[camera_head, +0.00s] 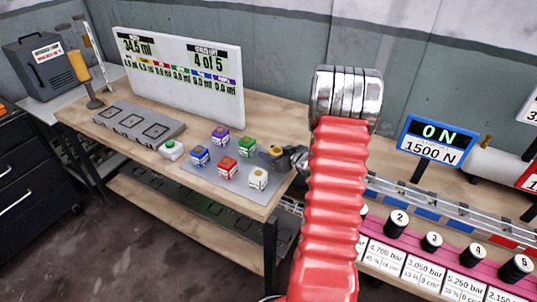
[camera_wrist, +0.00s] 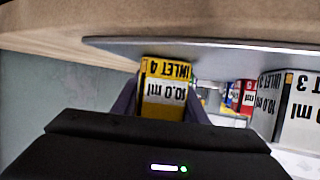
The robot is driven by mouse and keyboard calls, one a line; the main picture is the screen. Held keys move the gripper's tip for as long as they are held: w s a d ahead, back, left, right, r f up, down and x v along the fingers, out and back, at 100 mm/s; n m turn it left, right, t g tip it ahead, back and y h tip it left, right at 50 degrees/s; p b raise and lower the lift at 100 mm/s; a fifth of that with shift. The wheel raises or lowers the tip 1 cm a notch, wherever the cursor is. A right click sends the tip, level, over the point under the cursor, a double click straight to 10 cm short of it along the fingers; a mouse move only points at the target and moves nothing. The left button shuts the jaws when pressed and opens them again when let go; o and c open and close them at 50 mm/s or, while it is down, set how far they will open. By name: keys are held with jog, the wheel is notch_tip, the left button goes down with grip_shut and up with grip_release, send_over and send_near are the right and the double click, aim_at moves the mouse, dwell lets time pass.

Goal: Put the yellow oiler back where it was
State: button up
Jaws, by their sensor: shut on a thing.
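The yellow oiler (camera_head: 271,153) is at the right rear corner of the grey mat (camera_head: 215,181) on the left bench. My gripper (camera_head: 281,154) is at its right side, partly hidden behind my red arm. In the wrist view, the yellow oiler (camera_wrist: 166,90) shows the label "INLET 4" and "10.0 ml", upside down in the picture. It sits between the two fingers of my gripper (camera_wrist: 164,100), which are shut on it. The mat edge (camera_wrist: 200,48) crosses above it in that picture. I cannot tell whether the oiler touches the mat.
Purple (camera_head: 219,134), green (camera_head: 246,147), blue (camera_head: 200,156), red (camera_head: 228,167) and white (camera_head: 258,179) oilers stand close by on the mat. A grey three-recess block (camera_head: 139,122) and a white display board (camera_head: 180,72) reading "34.5 ml" and "4 of 5" are behind.

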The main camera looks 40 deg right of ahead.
jog(key=shift+f, duration=0.1)
jog(key=o, duration=1.1)
jog(key=shift+s+r, duration=0.15)
jog(key=shift+r, duration=0.05)
jog(key=v, duration=1.1)
jog(key=shift+s+r, duration=0.1)
jog(key=shift+s, duration=0.25)
jog(key=shift+w, duration=0.15)
